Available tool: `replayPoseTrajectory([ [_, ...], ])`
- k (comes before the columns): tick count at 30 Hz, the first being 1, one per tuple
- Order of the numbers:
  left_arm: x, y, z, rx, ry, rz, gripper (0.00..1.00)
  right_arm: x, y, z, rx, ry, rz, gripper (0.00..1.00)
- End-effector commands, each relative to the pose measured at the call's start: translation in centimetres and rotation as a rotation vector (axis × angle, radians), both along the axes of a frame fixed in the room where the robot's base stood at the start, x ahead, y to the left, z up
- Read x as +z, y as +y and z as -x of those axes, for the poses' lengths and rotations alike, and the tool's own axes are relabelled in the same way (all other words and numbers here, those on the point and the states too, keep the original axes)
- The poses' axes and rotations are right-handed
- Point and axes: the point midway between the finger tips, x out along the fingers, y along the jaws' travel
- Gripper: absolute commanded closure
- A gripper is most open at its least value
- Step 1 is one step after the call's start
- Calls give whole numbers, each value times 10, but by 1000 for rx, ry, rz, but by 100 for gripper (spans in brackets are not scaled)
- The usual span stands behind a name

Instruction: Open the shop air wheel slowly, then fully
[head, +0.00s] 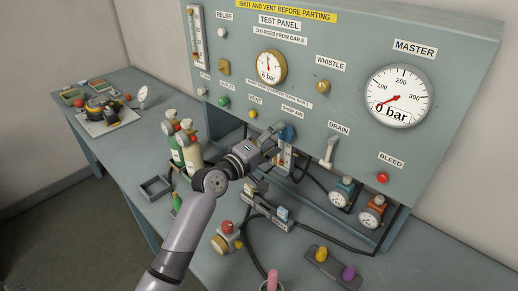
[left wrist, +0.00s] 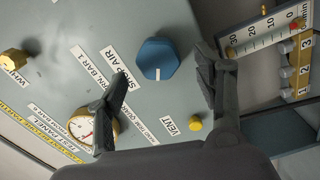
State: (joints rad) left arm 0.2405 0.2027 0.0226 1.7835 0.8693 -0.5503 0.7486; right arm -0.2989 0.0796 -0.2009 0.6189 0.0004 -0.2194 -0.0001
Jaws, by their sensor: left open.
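The shop air wheel is a blue faceted knob with a white mark (head: 287,132) on the lower part of the grey-green test panel, by the SHOP AIR label. In the left wrist view the wheel (left wrist: 158,57) sits between and just beyond my two spread fingertips. My left gripper (head: 272,134) is open in front of the panel, close to the wheel; it also shows in the left wrist view (left wrist: 162,68). I cannot tell whether a finger touches the wheel. My right gripper is not in view.
A yellow vent knob (head: 253,114) and the white drain lever (head: 328,151) flank the wheel. The master gauge (head: 398,95) reads 0 bar. Gas cylinders (head: 191,160) stand left of my arm. Hoses and small regulators (head: 371,211) crowd the bench below.

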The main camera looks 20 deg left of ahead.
Motion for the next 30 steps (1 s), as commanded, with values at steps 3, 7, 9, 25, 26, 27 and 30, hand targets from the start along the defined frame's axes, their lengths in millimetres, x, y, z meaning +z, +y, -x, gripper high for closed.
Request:
replayPoseTrajectory([
  [3,-2,10,26,1,3,-3,38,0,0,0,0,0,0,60],
  [7,-2,19,52,0,3,-3,38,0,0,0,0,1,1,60],
  [9,-1,23,64,0,3,-3,38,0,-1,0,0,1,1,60],
  [25,0,33,90,0,1,1,38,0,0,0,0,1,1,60],
  [26,0,33,90,0,1,1,38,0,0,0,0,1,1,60],
  [27,0,33,90,0,1,1,38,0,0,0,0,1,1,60],
  [30,0,33,90,0,1,1,38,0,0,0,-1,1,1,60],
])
